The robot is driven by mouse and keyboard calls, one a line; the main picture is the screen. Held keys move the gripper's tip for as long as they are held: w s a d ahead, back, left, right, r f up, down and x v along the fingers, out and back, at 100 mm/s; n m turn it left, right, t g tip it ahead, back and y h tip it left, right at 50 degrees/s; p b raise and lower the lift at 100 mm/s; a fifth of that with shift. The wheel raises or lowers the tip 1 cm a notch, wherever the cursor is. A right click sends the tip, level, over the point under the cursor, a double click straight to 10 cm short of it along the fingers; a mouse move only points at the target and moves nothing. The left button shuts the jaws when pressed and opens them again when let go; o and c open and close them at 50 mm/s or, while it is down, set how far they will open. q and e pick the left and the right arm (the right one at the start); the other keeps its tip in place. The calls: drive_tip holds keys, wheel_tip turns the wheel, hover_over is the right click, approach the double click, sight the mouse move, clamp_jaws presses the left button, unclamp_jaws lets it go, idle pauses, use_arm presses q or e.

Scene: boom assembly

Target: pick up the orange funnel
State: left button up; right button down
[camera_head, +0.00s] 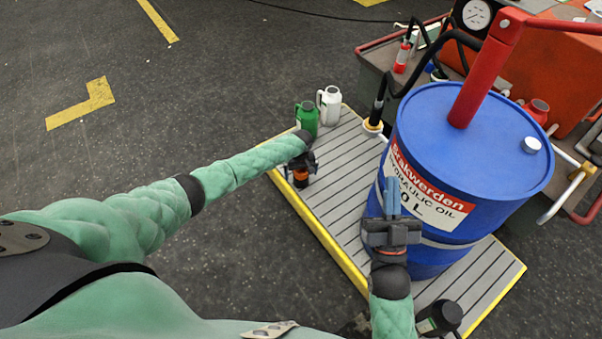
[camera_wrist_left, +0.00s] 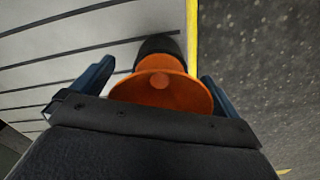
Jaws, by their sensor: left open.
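The orange funnel (camera_head: 300,177) is at the left edge of the grey slatted platform, mostly hidden under my left gripper (camera_head: 300,163) in the head view. In the left wrist view the funnel (camera_wrist_left: 165,92) shows its wide orange mouth towards the camera, with a dark part beyond it. The left gripper's blue fingers (camera_wrist_left: 155,85) are open, one on each side of the funnel, with a gap visible on the left. My right gripper (camera_head: 393,198) is in front of the blue drum, its blue fingers close together in the picture; I cannot tell whether it is open.
The platform (camera_head: 342,190) has a yellow edge. A green jug (camera_head: 307,118) and a white jug (camera_head: 330,105) stand at its far corner. The large blue drum (camera_head: 470,145) fills its right side. A dark bottle (camera_head: 439,319) is near the front. Open floor lies left.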

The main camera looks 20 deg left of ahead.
use_arm(q)
drive_tip(key=c, duration=1)
drive_tip(key=shift+c, duration=0.2)
drive_tip(key=shift+r, duration=0.15)
